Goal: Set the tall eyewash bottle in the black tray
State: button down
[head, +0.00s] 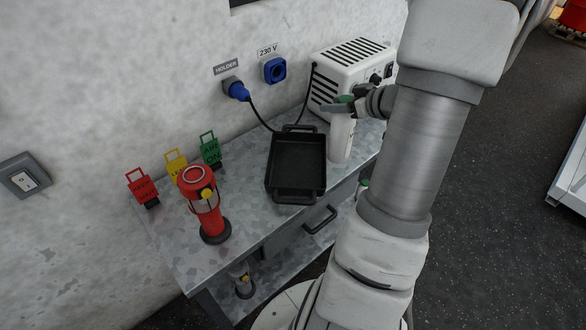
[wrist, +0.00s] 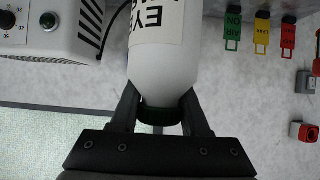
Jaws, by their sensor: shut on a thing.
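The tall eyewash bottle (head: 341,139) is white with a dark green cap and stands upright just right of the black tray (head: 294,197), outside it. My gripper (head: 347,106) is shut on the bottle's top. The black tray is empty, with a handle at each end.
A white heater-like box (head: 350,70) stands behind the bottle. A red lantern (head: 206,205) and red, yellow and green tags (head: 211,150) are left of the tray. A black cable runs behind it to a blue plug (head: 236,90). A green-capped item (head: 363,184) shows lower down.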

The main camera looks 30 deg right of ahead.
jog(key=w+a+f+b, duration=0.4)
jog(key=w+a+f, duration=0.3)
jog(key=f, duration=0.4)
jog(key=shift+w+a+b, duration=0.2)
jog(key=shift+a+b, duration=0.15)
jog(key=shift+a, duration=0.55)
jog(key=shift+c, duration=1.9)
grip_release()
jog(key=shift+f, duration=0.15)
jog(key=p+v, duration=0.2)
jog(key=v, duration=1)
